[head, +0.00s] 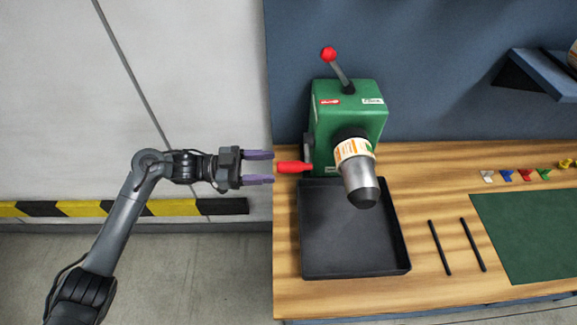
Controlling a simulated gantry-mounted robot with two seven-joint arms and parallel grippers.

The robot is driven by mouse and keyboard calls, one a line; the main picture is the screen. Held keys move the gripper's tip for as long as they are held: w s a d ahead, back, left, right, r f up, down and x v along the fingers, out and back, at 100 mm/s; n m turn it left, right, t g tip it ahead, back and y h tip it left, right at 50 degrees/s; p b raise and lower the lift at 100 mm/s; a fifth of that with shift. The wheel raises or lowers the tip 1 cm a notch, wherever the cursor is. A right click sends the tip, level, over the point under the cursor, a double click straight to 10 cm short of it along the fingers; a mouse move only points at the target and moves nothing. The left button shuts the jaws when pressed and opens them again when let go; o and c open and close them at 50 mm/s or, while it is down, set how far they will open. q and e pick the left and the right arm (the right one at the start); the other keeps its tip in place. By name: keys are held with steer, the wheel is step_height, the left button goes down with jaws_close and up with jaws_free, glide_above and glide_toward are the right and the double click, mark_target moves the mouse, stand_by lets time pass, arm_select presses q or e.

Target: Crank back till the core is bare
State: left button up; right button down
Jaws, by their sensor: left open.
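The label rewinder (325,120) is a green box-shaped machine at the back of the workbench. A grey core (361,183) with a dark end sticks out of its front. A band of labels (354,150), white with orange and green print, is wound around the core near the machine. A red crank handle (294,167) points left from the machine's left side. My left gripper (259,167) is open, with its two purple fingers just left of the handle's tip, one above and one below its line. I cannot tell whether they touch it. My right gripper is not in view.
A black tray (315,262) lies below the core. A lever with a red knob (328,54) rises from the machine's top. Two black rods (440,247), a green mat (535,235) and several small coloured clips (525,175) lie to the right. A wall shelf (545,75) juts out at upper right.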

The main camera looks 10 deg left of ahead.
mark_target(288, 167)
arm_select(q)
steer(key=shift+w+d, duration=0.15)
steer(key=shift+d, duration=0.85)
steer(key=shift+w+d, duration=0.2)
steer(key=shift+d, duration=0.85)
steer(key=shift+w+d, duration=0.15)
steer(key=shift+d, duration=0.85)
jaws_close()
